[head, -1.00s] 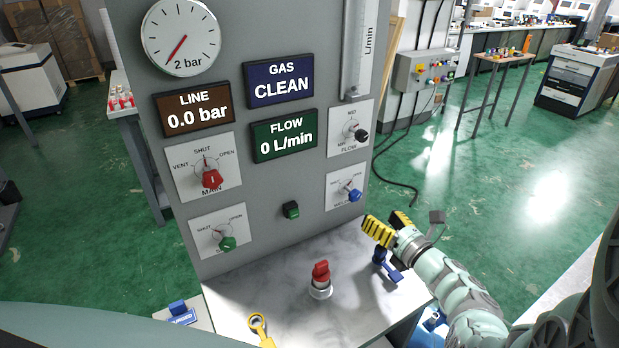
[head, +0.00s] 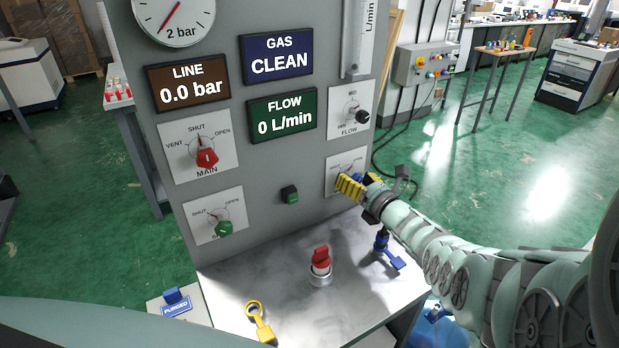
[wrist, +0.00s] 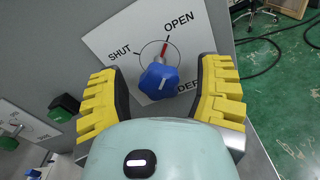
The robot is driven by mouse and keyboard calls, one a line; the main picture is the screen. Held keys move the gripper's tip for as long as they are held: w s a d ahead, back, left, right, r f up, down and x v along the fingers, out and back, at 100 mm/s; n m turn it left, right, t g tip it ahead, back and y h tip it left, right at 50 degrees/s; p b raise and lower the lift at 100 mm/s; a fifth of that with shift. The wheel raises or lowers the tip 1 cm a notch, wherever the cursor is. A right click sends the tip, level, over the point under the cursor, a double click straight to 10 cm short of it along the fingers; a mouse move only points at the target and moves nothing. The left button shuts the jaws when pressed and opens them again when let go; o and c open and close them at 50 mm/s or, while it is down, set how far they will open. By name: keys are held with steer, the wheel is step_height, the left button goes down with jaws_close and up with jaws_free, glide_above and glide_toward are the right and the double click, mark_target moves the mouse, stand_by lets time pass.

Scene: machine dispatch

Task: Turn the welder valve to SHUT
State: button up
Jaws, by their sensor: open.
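The welder valve is a blue knob (wrist: 159,80) on a white plate (wrist: 112,38) marked SHUT and OPEN, its name partly hidden. Its red pointer is toward OPEN. In the head view the plate (head: 335,168) is at the panel's lower right, with the knob mostly hidden behind my fingers. My gripper (head: 352,186) is in front of that plate. In the wrist view my gripper (wrist: 158,88) is open, with one yellow finger on each side of the knob and gaps between.
The red MAIN knob (head: 206,160), green valve knob (head: 224,229), black FLOW knob (head: 362,117) and green button (head: 291,195) share the panel. A red-topped fitting (head: 320,262), blue-handled item (head: 388,254) and yellow tag (head: 259,320) are on the shelf below.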

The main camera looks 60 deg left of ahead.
steer(key=shift+s, duration=0.1)
jaws_close()
stand_by(0.5)
